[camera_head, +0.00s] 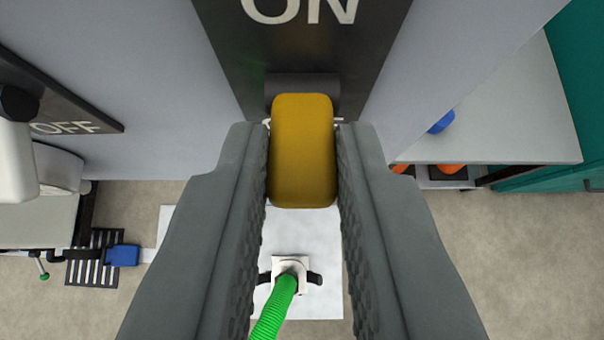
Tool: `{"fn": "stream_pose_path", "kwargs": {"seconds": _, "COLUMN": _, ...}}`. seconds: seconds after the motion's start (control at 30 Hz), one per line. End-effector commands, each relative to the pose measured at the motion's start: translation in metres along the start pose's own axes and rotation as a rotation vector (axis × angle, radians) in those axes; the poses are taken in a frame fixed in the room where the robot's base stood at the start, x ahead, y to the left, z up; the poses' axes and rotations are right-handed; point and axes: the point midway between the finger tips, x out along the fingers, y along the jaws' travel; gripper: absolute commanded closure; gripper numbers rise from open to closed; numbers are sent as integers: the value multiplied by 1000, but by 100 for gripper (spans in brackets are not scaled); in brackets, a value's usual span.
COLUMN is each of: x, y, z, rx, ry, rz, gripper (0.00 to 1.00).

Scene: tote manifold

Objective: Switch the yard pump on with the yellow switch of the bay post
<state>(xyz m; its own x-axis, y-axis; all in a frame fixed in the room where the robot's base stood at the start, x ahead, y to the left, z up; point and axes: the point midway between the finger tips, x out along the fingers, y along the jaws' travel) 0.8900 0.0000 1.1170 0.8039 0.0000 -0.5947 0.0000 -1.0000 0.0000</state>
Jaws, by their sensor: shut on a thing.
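The yellow switch (302,150) is a rounded lever on a dark plate (310,50) of the grey bay post (130,60). White letters reading ON stand on the plate above the lever. More lettering below is mostly hidden behind the lever. My gripper (302,165) is around the lever, one grey finger on each side, and shut on it. The lever sticks out from the plate towards me and hides the plate's lower part.
A second dark plate marked OFF (65,128) with a white lever (18,160) is at the left. Below, a green hose (275,312) joins a white fitting (290,268) on a pale floor plate. A grey shelf unit (520,120) stands at the right.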

Motion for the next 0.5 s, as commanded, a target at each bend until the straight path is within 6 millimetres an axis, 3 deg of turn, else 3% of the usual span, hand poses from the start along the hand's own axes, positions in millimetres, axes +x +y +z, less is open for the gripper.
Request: {"fn": "stream_pose_path", "kwargs": {"seconds": 0.5, "x": -1, "y": 0, "z": -7, "rx": 0, "ry": -150, "rz": 0, "gripper": 100}}
